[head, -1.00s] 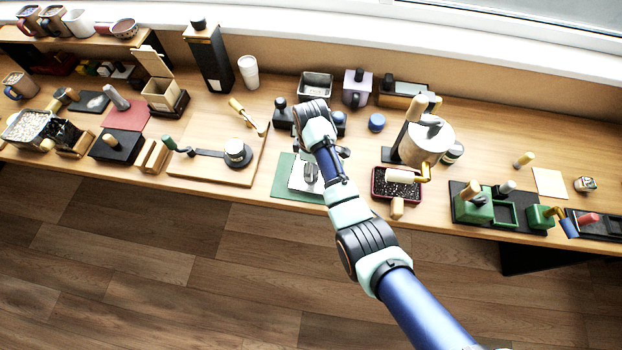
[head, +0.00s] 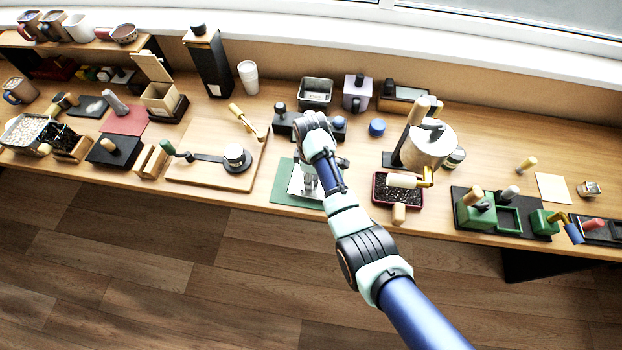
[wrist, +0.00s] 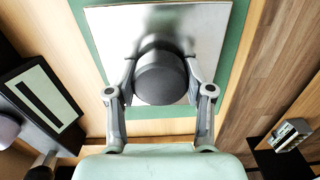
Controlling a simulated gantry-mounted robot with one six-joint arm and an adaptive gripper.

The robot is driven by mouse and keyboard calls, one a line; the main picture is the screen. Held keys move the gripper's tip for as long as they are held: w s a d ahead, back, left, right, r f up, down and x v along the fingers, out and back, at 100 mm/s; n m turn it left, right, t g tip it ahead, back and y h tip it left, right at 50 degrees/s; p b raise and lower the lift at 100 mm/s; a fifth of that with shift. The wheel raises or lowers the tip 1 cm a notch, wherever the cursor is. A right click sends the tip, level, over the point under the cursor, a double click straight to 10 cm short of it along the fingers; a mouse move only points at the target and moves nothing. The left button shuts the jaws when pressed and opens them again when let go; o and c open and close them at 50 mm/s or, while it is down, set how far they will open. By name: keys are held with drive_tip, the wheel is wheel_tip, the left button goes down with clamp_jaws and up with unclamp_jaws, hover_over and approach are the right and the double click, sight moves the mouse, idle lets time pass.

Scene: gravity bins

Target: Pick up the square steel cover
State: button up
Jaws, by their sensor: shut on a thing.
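The square steel cover (wrist: 112,28) is a flat, shiny plate with a round dark grey knob (wrist: 160,76) at its middle. It also shows in the head view (head: 297,184), partly hidden by my arm, over a green mat (head: 282,193). My gripper (wrist: 160,68) is shut on the knob, with one finger on each side of it. In the wrist view the green mat (wrist: 236,48) shows around the plate. I cannot tell whether the plate touches the mat.
A wooden board with a lever tool (head: 210,158) lies to the left. A red tray of dark grains (head: 381,190) stands to the right, with a steel drum (head: 428,148) behind it. A black stand (head: 284,124) and a steel tin (head: 315,92) are behind my gripper.

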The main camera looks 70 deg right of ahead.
drive_tip(key=shift+r+p, duration=1.05)
drive_tip(key=shift+p, duration=0.05)
drive_tip(key=shift+r+p, duration=2.5)
drive_tip(key=shift+p, duration=0.1)
